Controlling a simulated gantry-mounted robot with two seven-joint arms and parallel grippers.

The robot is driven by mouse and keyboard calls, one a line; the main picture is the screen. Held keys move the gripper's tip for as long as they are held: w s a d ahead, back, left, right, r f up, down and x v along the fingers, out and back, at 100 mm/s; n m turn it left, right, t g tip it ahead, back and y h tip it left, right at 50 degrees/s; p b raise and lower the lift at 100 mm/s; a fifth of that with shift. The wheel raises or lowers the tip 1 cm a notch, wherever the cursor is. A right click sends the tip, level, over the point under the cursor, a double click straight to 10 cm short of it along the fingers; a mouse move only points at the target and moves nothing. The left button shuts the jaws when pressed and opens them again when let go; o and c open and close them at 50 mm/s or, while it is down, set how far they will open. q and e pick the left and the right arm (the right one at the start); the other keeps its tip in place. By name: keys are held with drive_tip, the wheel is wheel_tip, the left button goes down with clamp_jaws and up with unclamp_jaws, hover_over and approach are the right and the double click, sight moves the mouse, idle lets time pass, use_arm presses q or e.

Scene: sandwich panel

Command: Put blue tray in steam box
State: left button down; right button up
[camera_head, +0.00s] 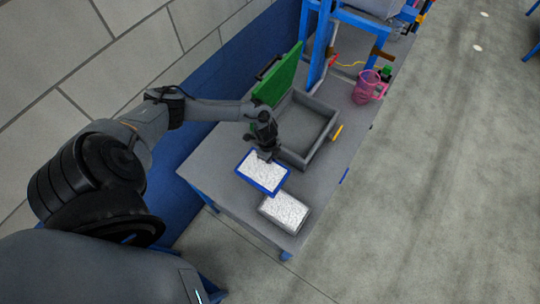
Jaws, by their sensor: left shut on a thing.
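The blue tray (262,173), a blue-rimmed tray filled with white material, is over the near left part of the grey table, close to the steam box. My left gripper (265,155) is shut on its far edge. I cannot tell whether the tray is lifted or rests on the table. The steam box (318,146) is an open grey box just beyond the tray, with its green lid (279,76) standing up at the far left side. Its inside looks empty where it shows. My right gripper is not in view.
A grey tray (284,211) with white filling lies at the table's near end. A pink jug (367,87) stands beyond the box at the right. A blue frame (316,45) stands at the back. The table (225,148) is bare left of the box.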

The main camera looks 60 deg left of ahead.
use_arm(q)
drive_tip(key=shift+w+d+r+p, duration=0.15)
drive_tip(key=shift+d+r+p, duration=0.2)
drive_tip(key=shift+d, duration=0.15)
